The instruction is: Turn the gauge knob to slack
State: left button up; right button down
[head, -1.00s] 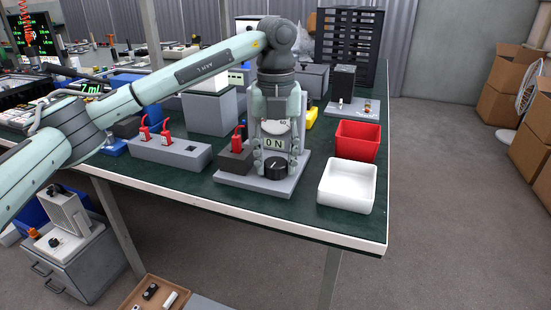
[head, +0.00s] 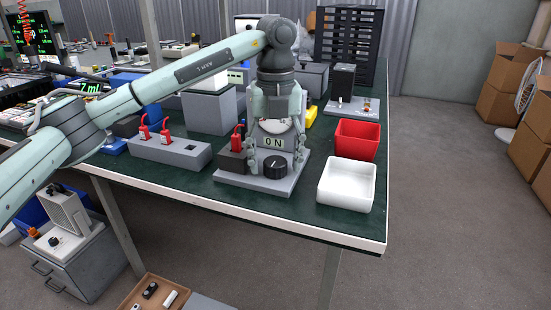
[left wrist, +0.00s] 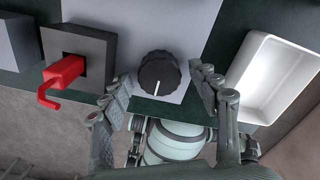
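The black round gauge knob (head: 276,167) stands at the front of a grey base plate (head: 232,180). It also shows in the left wrist view (left wrist: 159,74), its white pointer line toward the picture's bottom. Behind it is a grey unit with an ON label (head: 274,142) and a pale round dial (head: 273,126), partly hidden by my gripper. My left gripper (head: 276,161) points down over the unit, open, one finger on each side of the knob. In the left wrist view both fingers stand apart from the knob. My right gripper is not in view.
A dark block with a red hooked lever (head: 237,139) is close left of the unit; the lever also shows in the left wrist view (left wrist: 62,80). A white tray (head: 347,184) and a red bin (head: 357,139) stand right. A grey box with red levers (head: 170,149) is farther left.

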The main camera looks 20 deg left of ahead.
aim_at(276, 162)
pick_arm(q)
notch_tip(276, 162, up, 12)
dwell(0.6)
dwell(0.4)
